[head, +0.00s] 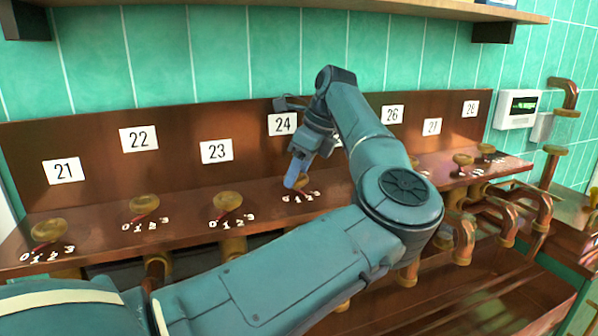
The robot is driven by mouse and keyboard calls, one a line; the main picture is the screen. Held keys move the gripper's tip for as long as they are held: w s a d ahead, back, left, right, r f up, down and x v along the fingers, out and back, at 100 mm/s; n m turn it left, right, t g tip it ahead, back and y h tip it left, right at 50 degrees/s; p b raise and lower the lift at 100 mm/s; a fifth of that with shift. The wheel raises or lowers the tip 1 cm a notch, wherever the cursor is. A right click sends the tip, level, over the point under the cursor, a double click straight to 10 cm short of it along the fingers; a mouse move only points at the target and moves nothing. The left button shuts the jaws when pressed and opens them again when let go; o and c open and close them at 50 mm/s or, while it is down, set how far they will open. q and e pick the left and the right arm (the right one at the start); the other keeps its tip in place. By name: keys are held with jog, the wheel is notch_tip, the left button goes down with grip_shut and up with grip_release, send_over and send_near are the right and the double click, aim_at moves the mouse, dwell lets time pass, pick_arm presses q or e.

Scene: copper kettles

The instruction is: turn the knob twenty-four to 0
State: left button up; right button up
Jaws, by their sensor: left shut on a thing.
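The knob twenty-four (302,181) sits on the copper ledge below the plate marked 24 (282,124). Only a small part of this brass knob shows, as my fingers cover the rest. White scale digits show just in front of it, and I cannot read its pointer. My left gripper (297,180) reaches down from above and is shut on the knob. My left arm crosses the picture from the lower left and hides the plate and knob to the right of 24. My right gripper is not in view.
Brass knobs 21 (48,230), 22 (144,204) and 23 (228,201) stand to the left on the same ledge. More knobs stand to the right. A shelf (400,8) runs above. Copper pipes (510,215) and a white display box (517,108) are at the right.

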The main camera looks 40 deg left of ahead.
pick_arm(q)
jog(key=m+b, duration=0.1)
jog(key=m+t+b, duration=0.1)
jog(key=m, duration=0.1)
jog(key=shift+s+f, duration=0.1)
jog(key=shift+f, duration=0.1)
jog(key=shift+m+t+b, duration=0.5)
jog(key=shift+m+b, duration=0.4)
jog(key=shift+b, duration=0.1)
jog(key=shift+s+m+t+b, duration=0.1)
jog(key=shift+m+t+b, duration=0.2)
jog(key=shift+m+b, duration=0.5)
jog(key=shift+m+t+b, duration=0.3)
jog(key=shift+m+b, duration=0.1)
jog(key=shift+m, duration=0.5)
jog(key=shift+s+r+m+t+b, duration=0.1)
jog(key=shift+m+t+b, duration=0.3)
jog(key=shift+m+b, duration=0.55)
jog(key=shift+m+h, duration=0.4)
jog(key=shift+m, duration=0.25)
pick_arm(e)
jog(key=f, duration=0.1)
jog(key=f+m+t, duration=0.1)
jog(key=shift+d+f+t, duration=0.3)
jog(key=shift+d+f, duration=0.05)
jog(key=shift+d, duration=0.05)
pick_arm(q)
jog(key=shift+r, duration=0.1)
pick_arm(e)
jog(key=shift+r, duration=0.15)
